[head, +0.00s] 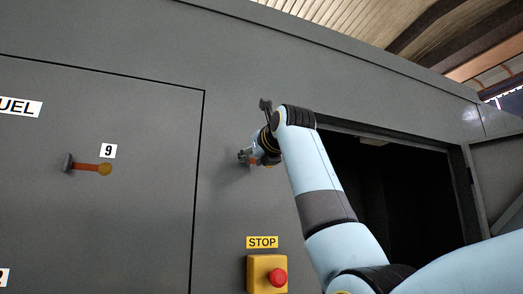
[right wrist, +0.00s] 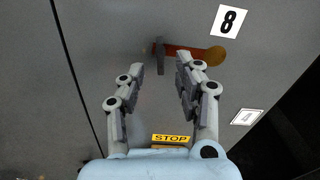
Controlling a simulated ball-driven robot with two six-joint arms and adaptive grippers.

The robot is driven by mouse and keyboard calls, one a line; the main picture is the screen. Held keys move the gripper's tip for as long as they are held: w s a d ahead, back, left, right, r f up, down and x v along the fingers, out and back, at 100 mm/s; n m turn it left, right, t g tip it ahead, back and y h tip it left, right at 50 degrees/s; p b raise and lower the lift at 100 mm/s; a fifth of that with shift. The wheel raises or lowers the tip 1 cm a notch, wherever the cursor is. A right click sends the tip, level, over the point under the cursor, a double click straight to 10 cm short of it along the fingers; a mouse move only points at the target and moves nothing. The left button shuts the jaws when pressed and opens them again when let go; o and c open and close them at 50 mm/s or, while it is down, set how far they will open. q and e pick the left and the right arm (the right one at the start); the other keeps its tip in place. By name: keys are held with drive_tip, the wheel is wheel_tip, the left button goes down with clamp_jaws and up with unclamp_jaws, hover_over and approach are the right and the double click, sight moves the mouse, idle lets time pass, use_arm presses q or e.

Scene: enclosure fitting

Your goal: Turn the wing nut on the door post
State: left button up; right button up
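In the right wrist view a grey wing nut (right wrist: 160,56) stands on the grey panel beside label 8. A flat orange-brown bar (right wrist: 188,51) with a round yellow-brown end runs from it to the right. My right gripper (right wrist: 160,68) is open, with one finger on each side of the wing nut's line. The wing nut shows just beyond the fingertips; I cannot tell whether they touch it. In the head view my right gripper (head: 246,156) is at the post between the closed door and the dark opening, and hides the wing nut. My left gripper is not in view.
A similar grey fitting with an orange bar (head: 90,168) sits by label 9 on the closed door (head: 140,220). A yellow box with a red stop button (head: 279,277) is below my right gripper. A dark opening (head: 395,190) lies right of the post.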

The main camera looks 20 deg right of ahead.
drive_tip(key=s, duration=0.8)
drive_tip(key=shift+s+d, duration=0.15)
drive_tip(key=shift+s, duration=0.25)
